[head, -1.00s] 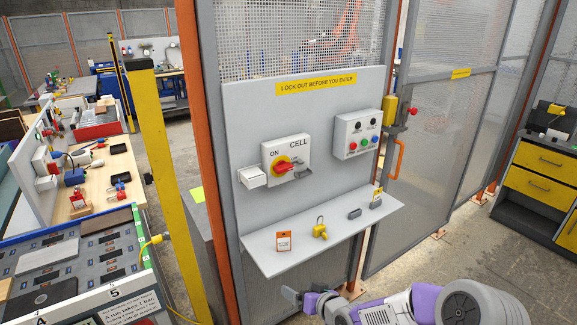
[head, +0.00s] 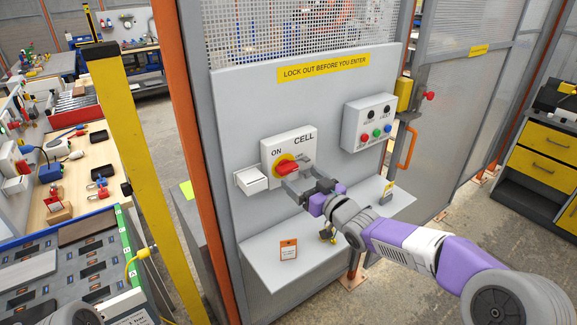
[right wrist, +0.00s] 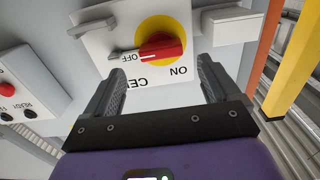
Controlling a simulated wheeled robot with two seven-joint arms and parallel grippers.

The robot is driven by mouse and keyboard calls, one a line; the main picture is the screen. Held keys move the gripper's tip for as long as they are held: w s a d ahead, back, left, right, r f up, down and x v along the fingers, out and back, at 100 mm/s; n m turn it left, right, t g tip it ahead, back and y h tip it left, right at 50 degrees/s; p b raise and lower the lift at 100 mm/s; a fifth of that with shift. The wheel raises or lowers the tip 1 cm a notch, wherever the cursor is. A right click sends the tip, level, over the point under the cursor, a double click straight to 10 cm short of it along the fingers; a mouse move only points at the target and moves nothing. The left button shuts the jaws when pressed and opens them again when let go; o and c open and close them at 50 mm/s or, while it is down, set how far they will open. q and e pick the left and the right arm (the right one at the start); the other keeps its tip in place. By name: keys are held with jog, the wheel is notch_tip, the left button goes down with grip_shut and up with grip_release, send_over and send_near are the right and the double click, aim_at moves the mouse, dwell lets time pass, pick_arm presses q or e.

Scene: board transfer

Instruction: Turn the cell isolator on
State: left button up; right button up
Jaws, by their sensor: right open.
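The cell isolator (head: 270,150) is a pale box on the grey panel, marked CELL, ON and OFF. Its red handle (head: 289,168) sits on a yellow disc. In the right wrist view the red handle (right wrist: 162,47) lies across the yellow disc (right wrist: 165,25), its end towards the OFF label. My right gripper (head: 306,190) is just in front of the isolator at its lower right. In the right wrist view the right gripper (right wrist: 163,72) is open and empty, its fingers short of the handle and to either side of it. My left gripper is not in view.
A button box (head: 367,122) is to the right. A small white box (head: 251,181) adjoins the isolator's left. A yellow post (head: 128,150) stands left.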

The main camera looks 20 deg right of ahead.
aim_at(291, 169)
jog(key=shift+x, duration=2.7)
jog(key=c, duration=1.1)
jog(key=shift+o, duration=0.2)
